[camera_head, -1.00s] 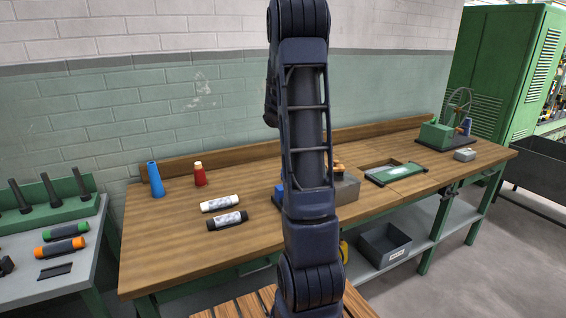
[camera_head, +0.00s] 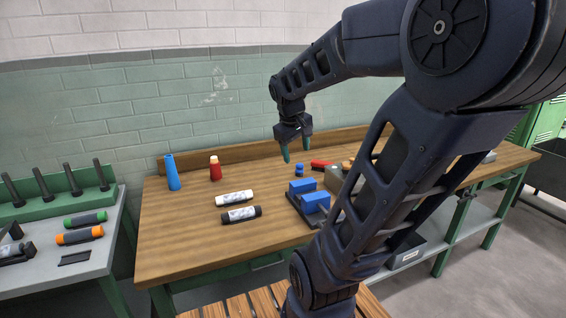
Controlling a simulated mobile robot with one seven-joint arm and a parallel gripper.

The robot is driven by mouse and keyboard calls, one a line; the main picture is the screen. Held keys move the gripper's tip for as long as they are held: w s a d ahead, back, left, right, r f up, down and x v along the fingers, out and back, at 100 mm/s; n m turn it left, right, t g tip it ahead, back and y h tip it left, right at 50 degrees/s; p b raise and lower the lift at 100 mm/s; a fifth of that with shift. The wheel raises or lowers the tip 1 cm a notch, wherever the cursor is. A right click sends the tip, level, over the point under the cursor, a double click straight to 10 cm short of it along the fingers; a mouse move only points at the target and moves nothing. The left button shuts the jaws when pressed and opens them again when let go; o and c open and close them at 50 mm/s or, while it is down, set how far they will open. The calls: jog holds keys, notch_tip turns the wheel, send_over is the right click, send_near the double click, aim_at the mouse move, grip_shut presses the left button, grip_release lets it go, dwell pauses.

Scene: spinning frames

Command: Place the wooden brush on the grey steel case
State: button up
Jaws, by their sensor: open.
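My gripper (camera_head: 296,150) hangs above the back of the wooden bench, its two greenish fingers apart and pointing down, with nothing between them. A grey box (camera_head: 333,181), which may be the grey steel case, stands on the bench to the right of and below my gripper. My own arm hides its right part. Small orange-brown things (camera_head: 347,164) show at the box's top back edge; I cannot tell whether one is the wooden brush or whether they rest on the box. No brush shows clearly.
Blue blocks (camera_head: 314,202) on a dark base and a red-handled tool (camera_head: 320,164) lie near the box. The bench's left front is clear.

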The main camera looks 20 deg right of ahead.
jog(key=s+a+m+t+y, duration=0.2)
jog(key=s+a+m, duration=0.1)
jog(key=s+a, duration=0.4)
jog(key=shift+a+r+y, duration=0.15)
jog(key=shift+a+y, duration=0.05)
jog(key=shift+y, duration=0.1)
jog(key=shift+s, duration=0.1)
dwell(0.9)
